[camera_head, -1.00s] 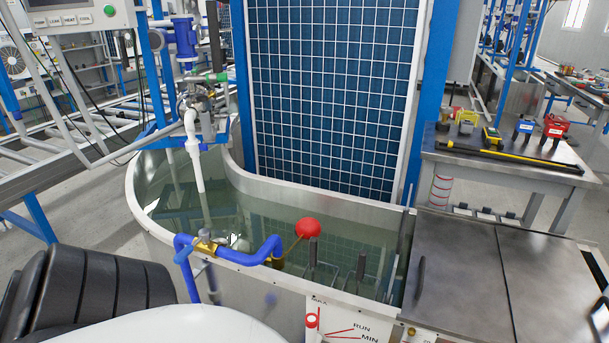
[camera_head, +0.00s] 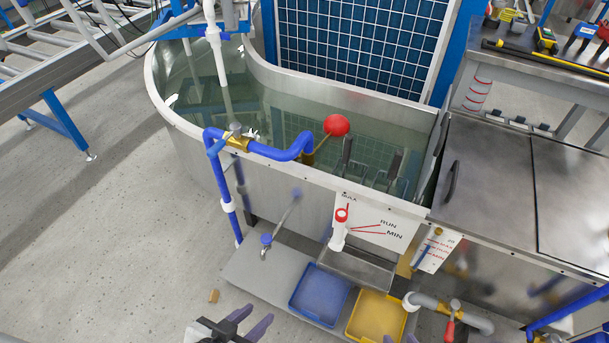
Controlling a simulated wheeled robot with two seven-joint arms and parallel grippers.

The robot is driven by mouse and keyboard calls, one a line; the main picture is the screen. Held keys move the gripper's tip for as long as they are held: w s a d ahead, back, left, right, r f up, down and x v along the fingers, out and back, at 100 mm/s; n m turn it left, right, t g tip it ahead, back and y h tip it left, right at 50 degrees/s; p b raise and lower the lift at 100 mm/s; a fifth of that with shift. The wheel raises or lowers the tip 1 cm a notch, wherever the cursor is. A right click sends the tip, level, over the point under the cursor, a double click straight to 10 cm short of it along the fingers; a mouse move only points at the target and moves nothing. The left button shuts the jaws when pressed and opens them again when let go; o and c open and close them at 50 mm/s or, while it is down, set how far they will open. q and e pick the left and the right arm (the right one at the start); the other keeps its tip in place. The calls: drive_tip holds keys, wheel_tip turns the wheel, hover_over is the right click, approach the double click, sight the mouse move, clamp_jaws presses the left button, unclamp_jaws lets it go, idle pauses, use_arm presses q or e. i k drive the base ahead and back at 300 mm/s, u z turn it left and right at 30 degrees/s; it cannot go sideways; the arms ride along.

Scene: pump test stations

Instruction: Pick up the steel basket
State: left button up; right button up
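No steel basket shows clearly. Dark upright handle-like pieces (camera_head: 347,150) stand in the water near the front right of the steel tank (camera_head: 285,175); whatever they belong to is under water and hard to make out. My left gripper (camera_head: 250,320) shows at the bottom edge, left of centre, with its two purple fingertips apart and nothing between them. It is low in front of the tank, well away from the handles. Only the purple fingertips of my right gripper (camera_head: 399,339) show at the bottom edge, set apart; the rest is cut off.
Below are a blue tray (camera_head: 320,294) and yellow tray (camera_head: 376,318). A steel cover (camera_head: 490,185) lies right of the tank.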

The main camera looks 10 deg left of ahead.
sight(348, 140)
drive_tip(key=k, duration=1.1)
drive_tip(key=u, duration=0.95)
drive_tip(key=i, duration=2)
drive_tip(key=z, duration=0.95)
